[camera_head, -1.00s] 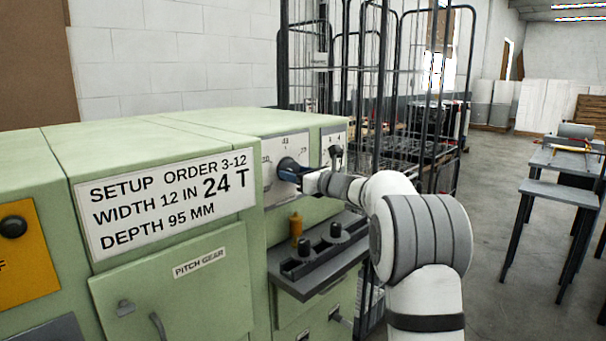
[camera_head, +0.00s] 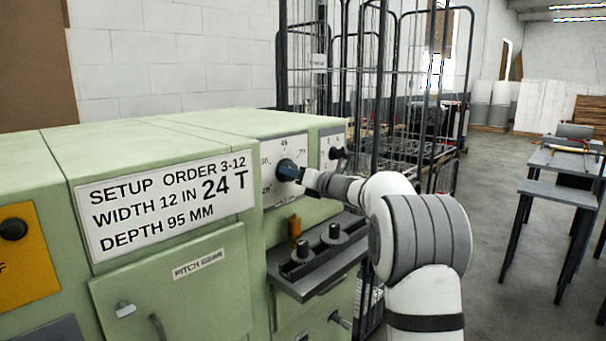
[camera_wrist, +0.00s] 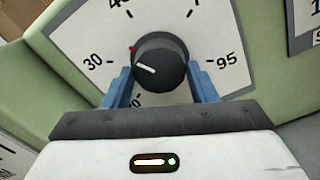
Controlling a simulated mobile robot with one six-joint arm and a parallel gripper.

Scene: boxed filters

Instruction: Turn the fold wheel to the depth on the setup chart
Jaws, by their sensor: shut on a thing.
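The setup chart (camera_head: 165,200) on the green machine reads order 3-12, width 12 in, 24 T, depth 95 mm. The fold wheel, a dark round knob (camera_wrist: 160,62), sits on a white dial (camera_wrist: 85,35) on the machine's front. My gripper (camera_wrist: 161,88) is shut on the knob, with a blue finger at each side. A red mark shows at the knob's upper left edge. The 95 is at right. The knob also shows in the head view (camera_head: 288,170).
A second, smaller dial panel (camera_head: 333,150) with a dark knob is just right of the wheel. A dark ledge (camera_head: 310,268) with posts juts out below. Wire cage trolleys (camera_head: 400,90) stand behind; tables (camera_head: 560,190) are at right.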

